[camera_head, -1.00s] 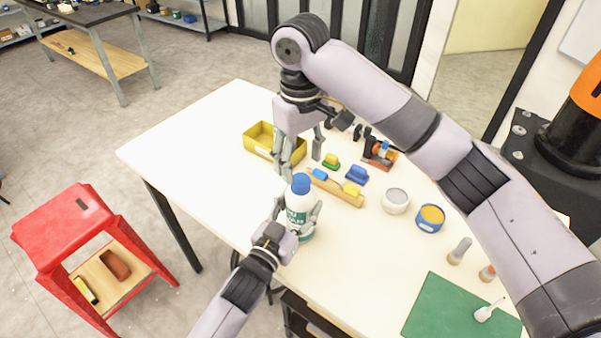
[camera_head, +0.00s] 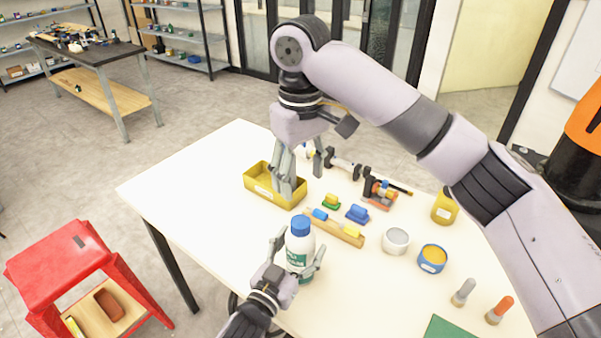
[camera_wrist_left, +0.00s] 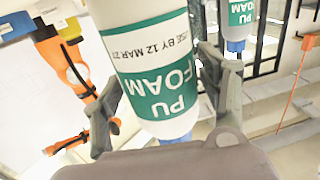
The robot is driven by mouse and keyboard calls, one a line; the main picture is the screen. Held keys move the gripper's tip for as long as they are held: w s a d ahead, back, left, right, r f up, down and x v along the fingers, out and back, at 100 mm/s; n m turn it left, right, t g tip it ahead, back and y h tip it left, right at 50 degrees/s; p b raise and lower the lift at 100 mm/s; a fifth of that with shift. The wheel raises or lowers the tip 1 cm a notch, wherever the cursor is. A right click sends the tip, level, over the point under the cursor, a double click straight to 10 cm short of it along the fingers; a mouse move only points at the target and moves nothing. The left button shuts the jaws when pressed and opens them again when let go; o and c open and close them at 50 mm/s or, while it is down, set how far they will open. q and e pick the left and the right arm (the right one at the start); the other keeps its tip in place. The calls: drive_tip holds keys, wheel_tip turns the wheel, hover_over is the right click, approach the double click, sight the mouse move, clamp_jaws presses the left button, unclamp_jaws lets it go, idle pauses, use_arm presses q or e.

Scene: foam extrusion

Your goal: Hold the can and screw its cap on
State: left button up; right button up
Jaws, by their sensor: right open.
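The can (camera_head: 301,261) is white with a green label and stands upright on the table's near side. Its blue cap (camera_head: 300,225) sits on top; how tightly it is screwed cannot be seen. My left gripper (camera_head: 303,243) has a finger on each side of the can. In the left wrist view the can (camera_wrist_left: 150,62) shows between the two fingers (camera_wrist_left: 165,85), with blue at its lower end. Firm contact cannot be told. My right gripper (camera_head: 303,184) is open and empty, fingers down, above and behind the cap and apart from it, in front of the yellow tray (camera_head: 256,187).
A wooden strip (camera_head: 345,236) with coloured blocks lies right of the can. A grey-white tin (camera_head: 396,241), a blue tin (camera_head: 432,258) and a yellow container (camera_head: 445,206) stand further right. The table's left part is clear. A red stool (camera_head: 60,265) stands at left.

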use_arm(q)
drive_tip(key=shift+o, duration=0.6)
drive_tip(key=shift+s, duration=0.1)
drive_tip(key=shift+s+a, duration=0.25)
drive_tip(key=shift+s, duration=0.05)
drive_tip(key=v, duration=1.1)
drive_tip(key=shift+s, duration=0.1)
